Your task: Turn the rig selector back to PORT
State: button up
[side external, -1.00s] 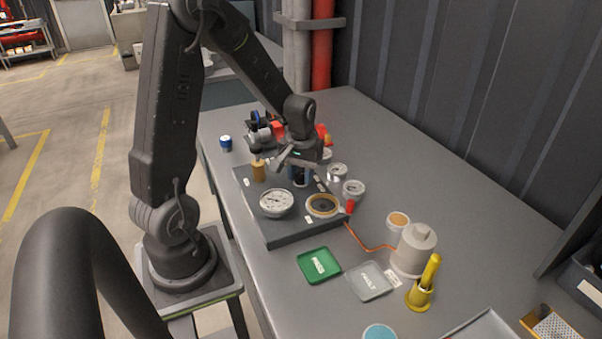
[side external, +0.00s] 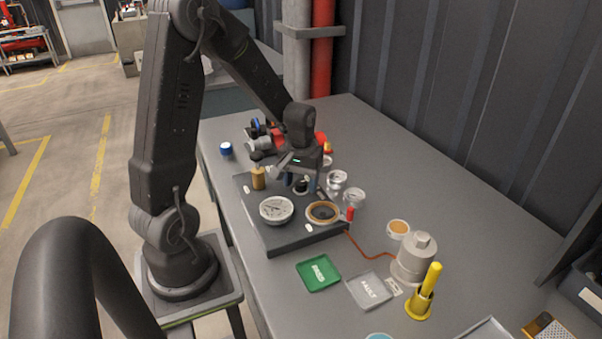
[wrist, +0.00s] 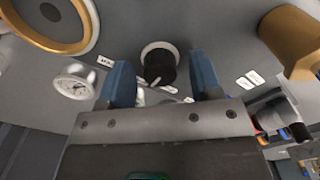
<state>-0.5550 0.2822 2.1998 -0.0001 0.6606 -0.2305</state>
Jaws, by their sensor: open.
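The rig selector is a black knob (wrist: 160,66) on a pale round base, standing on the dark panel. A white pointer line on it aims down and slightly left in the wrist view. It also shows in the side view (side external: 301,187). My gripper (wrist: 161,75) is open, with one blue finger on each side of the knob in the picture and gaps showing on both sides. In the side view my gripper (side external: 302,182) is over the panel, close above the knob. Small white labels (wrist: 105,61) lie left and right of the knob; I cannot read them surely.

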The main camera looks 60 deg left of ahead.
aim_at(301, 182)
notch_tip(301, 182, up, 14)
dwell(0.5)
jog(key=shift+f, duration=0.1)
jog(key=s+d+r+m+t, duration=0.2)
jog(key=s+d+m, duration=0.2)
jog(key=d, duration=0.5)
jog(key=s+d+r+m+t, duration=0.2)
jog(key=s+d+m, duration=0.3)
jog(key=d, duration=0.4)
jog(key=shift+s+d+t, duration=0.2)
jog(key=shift+s+t, duration=0.6)
jog(key=shift+r, duration=0.1)
